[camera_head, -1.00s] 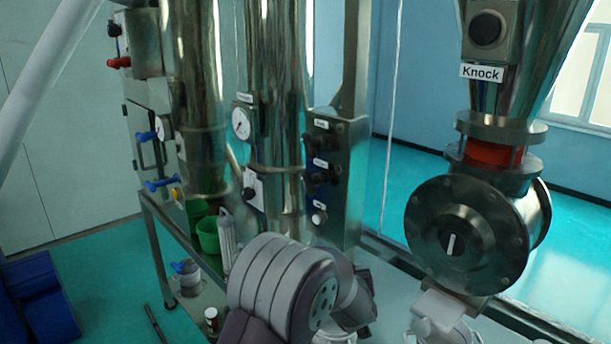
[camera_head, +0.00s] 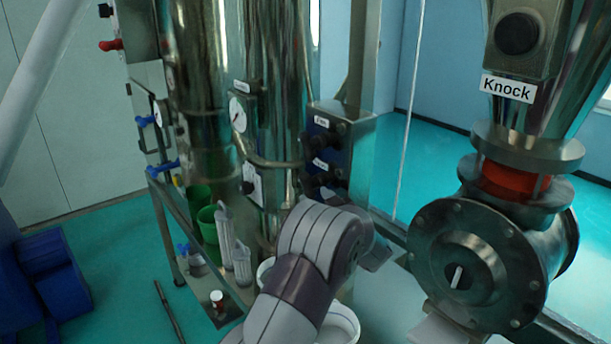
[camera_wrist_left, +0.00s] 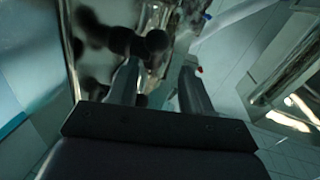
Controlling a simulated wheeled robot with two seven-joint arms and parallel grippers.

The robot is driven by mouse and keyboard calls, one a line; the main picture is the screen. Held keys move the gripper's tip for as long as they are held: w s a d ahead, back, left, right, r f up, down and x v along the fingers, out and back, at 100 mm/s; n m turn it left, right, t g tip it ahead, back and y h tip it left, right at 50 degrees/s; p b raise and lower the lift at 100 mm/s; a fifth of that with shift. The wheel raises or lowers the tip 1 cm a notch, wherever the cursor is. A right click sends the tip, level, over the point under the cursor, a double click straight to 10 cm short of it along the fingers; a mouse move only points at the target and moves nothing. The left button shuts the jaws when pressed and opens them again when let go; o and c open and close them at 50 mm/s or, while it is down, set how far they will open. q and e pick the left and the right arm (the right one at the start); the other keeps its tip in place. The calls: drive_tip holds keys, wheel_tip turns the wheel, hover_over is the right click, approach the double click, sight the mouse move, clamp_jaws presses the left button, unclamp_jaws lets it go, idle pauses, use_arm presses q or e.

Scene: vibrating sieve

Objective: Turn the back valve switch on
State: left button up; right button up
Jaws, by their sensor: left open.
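A steel control panel (camera_head: 362,150) with black knobs and small white labels stands at the middle of the head view. Its upper knob (camera_head: 342,128) and a lower knob (camera_head: 327,180) show; the label print is too small to read, so I cannot tell which is the back valve switch. My left arm covers the panel's lower part. My left gripper's fingers are hidden in the head view. In the left wrist view my left gripper (camera_wrist_left: 158,68) is open, with a dark round knob (camera_wrist_left: 157,40) just beyond and between its fingertips; contact is unclear. My right gripper is out of view.
A steel hopper labelled Knock (camera_head: 508,88) and its round valve housing (camera_head: 470,270) stand at the right. Steel columns (camera_head: 245,120), a gauge (camera_head: 238,114) and blue-handled valves (camera_head: 162,168) are left of the panel. A green cup (camera_head: 208,225) stands on the frame below.

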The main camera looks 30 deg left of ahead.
sight(304, 186)
use_arm(q)
drive_tip(key=p+x, duration=0.2)
drive_tip(key=x, duration=0.2)
drive_tip(key=shift+a+r, duration=0.15)
drive_tip(key=shift+r, duration=0.05)
drive_tip(key=w+a, duration=0.1)
drive_tip(key=w+a+f+p, duration=0.1)
drive_tip(key=w, duration=0.1)
drive_tip(key=shift+w+a+f, duration=0.1)
drive_tip(key=shift+a, duration=0.2)
drive_tip(key=shift+s+r, duration=0.2)
drive_tip(key=shift+s, duration=0.2)
drive_tip(key=shift+w+a, duration=0.1)
drive_tip(key=shift+w, duration=0.05)
drive_tip(key=shift+w+f, duration=0.2)
drive_tip(key=c, duration=0.4)
drive_tip(key=shift+a, duration=0.1)
clamp_jaws()
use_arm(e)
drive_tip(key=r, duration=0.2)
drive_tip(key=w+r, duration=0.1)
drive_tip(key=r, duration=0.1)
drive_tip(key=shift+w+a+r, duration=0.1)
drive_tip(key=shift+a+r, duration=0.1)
